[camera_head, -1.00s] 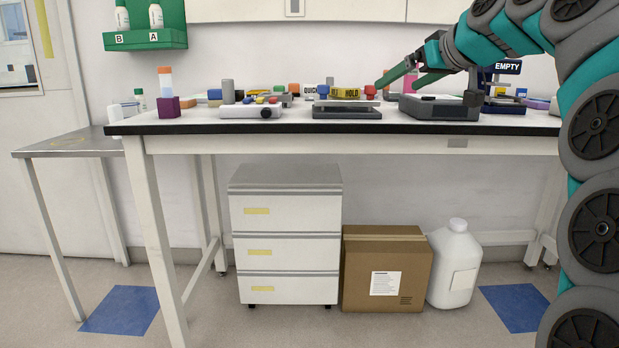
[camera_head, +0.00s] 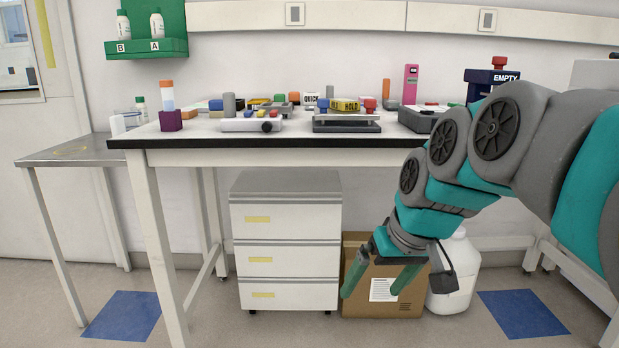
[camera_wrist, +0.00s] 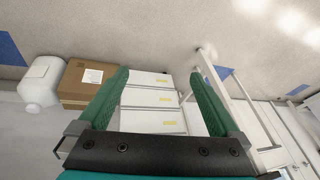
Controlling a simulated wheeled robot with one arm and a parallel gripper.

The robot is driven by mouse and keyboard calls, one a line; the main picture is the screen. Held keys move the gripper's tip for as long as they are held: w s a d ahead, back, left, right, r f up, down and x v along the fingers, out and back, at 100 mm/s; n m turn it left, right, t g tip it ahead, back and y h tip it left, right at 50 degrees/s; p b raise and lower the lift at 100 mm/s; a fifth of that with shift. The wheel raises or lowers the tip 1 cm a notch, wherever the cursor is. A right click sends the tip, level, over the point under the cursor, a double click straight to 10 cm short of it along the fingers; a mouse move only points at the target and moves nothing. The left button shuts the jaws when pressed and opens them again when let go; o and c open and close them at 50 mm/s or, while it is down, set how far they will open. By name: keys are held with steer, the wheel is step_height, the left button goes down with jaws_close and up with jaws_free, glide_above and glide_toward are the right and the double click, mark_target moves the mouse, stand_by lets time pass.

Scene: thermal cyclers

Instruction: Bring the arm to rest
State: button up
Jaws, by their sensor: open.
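My gripper (camera_head: 374,281) hangs low in the head view, below the bench top and in front of the cardboard box. Its two green fingers point downward and stand apart with nothing between them. In the wrist view my gripper (camera_wrist: 163,95) also shows open and empty, with the white drawer unit (camera_wrist: 152,120) seen beyond the fingers. My arm reaches in from the right side of the head view and covers part of the bench's right side.
A metal side table (camera_head: 75,150) is at left.

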steer(key=s+d+f+m+g+h+p, duration=0.1)
steer(key=s+d+f+g, duration=0.1)
steer(key=s+f, duration=0.5)
steer(key=s+d+f+m+g+h+p, duration=0.1)
steer(key=s+f, duration=0.6)
steer(key=s, duration=0.8)
steer(key=shift+s+d+g+h, duration=0.3)
steer(key=shift+d+g, duration=0.3)
steer(key=shift+g, duration=0.4)
